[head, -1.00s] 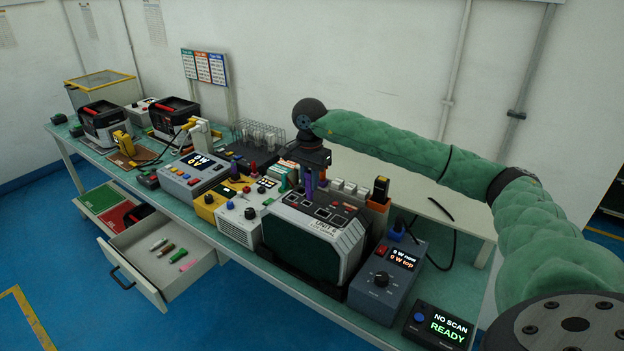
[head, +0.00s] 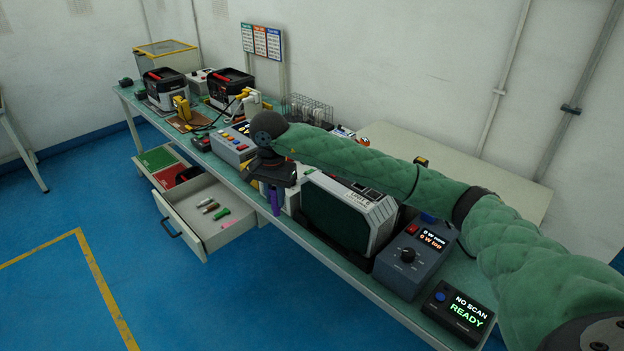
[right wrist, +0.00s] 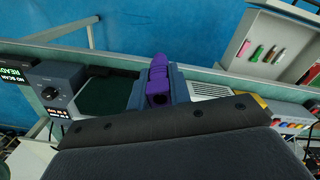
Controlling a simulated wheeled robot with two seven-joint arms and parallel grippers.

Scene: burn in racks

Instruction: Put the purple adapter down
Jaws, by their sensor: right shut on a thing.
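My right gripper (head: 275,192) is shut on the purple adapter (head: 276,203) and holds it pointing down near the table's front edge, just left of the big unit with the dark green front (head: 335,214). In the right wrist view the purple adapter (right wrist: 158,78) sits between the gripper's two grey-blue fingers (right wrist: 158,92), with blue floor and the table edge behind it. It looks held clear of the table, but its height is hard to tell. My left gripper is not in view.
The open drawer (head: 237,229) holds several small coloured sticks and lies left of my gripper. The table (head: 395,298) is crowded with devices, including a grey meter (head: 411,262) and a scanner display (head: 459,310). Blue floor lies in front.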

